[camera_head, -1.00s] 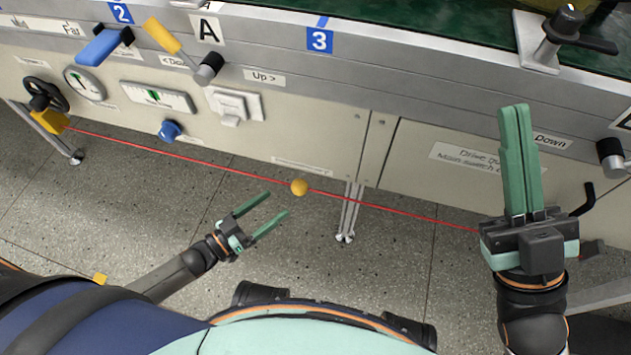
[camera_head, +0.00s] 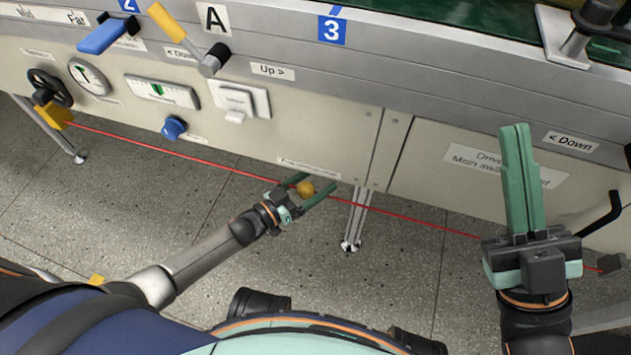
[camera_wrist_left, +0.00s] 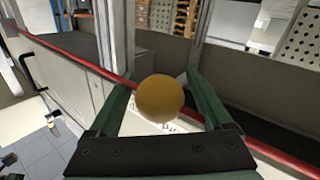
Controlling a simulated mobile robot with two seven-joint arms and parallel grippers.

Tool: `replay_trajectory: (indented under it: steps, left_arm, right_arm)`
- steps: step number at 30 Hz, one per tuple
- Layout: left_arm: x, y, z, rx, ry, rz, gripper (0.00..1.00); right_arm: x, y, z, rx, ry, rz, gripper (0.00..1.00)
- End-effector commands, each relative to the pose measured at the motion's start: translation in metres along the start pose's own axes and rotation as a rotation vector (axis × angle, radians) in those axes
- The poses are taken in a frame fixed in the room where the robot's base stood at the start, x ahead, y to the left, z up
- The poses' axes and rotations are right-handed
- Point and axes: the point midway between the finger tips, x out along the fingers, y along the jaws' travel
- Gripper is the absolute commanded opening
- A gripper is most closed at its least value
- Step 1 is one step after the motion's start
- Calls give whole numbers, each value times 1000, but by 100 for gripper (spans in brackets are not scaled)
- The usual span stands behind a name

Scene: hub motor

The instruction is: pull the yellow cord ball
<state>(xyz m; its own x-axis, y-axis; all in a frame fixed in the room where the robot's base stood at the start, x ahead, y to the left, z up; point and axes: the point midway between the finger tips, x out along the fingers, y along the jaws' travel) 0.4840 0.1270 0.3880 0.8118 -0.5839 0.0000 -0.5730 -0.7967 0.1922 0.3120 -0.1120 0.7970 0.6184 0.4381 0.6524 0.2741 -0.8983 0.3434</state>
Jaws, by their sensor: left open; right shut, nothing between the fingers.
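The yellow cord ball (camera_head: 305,188) sits on a taut red cord (camera_head: 180,152) that runs along the front of the machine. My left gripper (camera_head: 314,186) is open, with its two green fingers on either side of the ball. In the left wrist view the ball (camera_wrist_left: 160,98) appears between the left gripper's fingers (camera_wrist_left: 160,105), with the cord passing behind them. I cannot tell whether a finger touches the ball. My right gripper (camera_head: 516,135) is shut and empty, its fingers pointing up in front of the machine panel at the right.
The machine front carries a blue knob (camera_head: 173,128), a white switch (camera_head: 237,105), gauges, a black handwheel (camera_head: 49,88) and a yellow-handled lever (camera_head: 172,22). A metal leg (camera_head: 357,218) stands just right of the ball. The floor below is clear.

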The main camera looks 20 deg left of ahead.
Motion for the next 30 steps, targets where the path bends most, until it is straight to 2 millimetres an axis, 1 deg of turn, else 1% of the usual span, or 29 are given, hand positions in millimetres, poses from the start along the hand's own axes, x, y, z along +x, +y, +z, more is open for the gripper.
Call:
replay_trajectory:
  steps: [4, 26, 30]
  left_arm:
    - [0, 0, 0, 0, 0, 0, 82]
    - [-1, 0, 0, 0, 0, 0, 0]
    - [-1, 0, 0, 0, -1, 0, 0]
  right_arm:
    - [0, 0, 0, 1, -1, 0, 0]
    - [0, 0, 0, 3, -1, 1, 0]
    - [0, 0, 0, 3, -1, 2, 0]
